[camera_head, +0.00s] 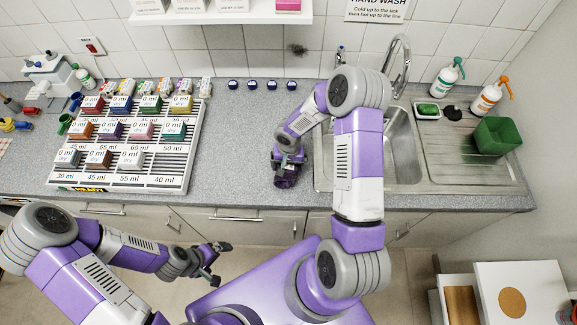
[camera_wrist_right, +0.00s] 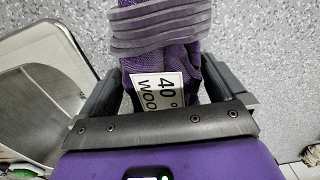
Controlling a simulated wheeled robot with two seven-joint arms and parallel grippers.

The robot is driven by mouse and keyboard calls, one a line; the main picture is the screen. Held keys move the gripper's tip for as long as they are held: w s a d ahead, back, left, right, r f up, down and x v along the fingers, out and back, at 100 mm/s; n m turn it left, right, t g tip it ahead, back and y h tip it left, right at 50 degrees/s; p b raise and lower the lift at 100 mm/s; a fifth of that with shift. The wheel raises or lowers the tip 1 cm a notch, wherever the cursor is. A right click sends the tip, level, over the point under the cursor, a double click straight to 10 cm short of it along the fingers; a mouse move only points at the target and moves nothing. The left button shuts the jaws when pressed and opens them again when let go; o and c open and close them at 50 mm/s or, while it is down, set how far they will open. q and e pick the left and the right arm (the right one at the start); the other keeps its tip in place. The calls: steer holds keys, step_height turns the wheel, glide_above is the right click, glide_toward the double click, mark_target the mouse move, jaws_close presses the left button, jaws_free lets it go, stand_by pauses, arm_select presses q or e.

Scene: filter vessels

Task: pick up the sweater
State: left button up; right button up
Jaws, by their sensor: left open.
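The sweater (camera_wrist_right: 165,55) is a small folded purple knit bundle with a grey ribbed band around it and a white tag reading "40°" and "WOO". My right gripper (camera_wrist_right: 165,85) has its dark fingers on both sides of the bundle, close against it. In the head view, the sweater (camera_head: 286,182) is at the tip of my right gripper (camera_head: 288,165), over the grey counter left of the sink. I cannot tell whether it touches the counter. My left gripper (camera_head: 218,264) is open and empty, low in front of the cabinets.
A tiered rack (camera_head: 180,168) of labelled coloured blocks stands left on the counter. The sink (camera_head: 405,150) is just right of my right gripper. Soap bottles (camera_head: 447,78) and a green container (camera_head: 497,137) stand further right. Several dark blue caps (camera_head: 252,85) line the back. The counter between rack and sink is mostly clear.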

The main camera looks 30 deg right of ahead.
steer(key=shift+w, duration=0.15)
steer(key=c, duration=0.9)
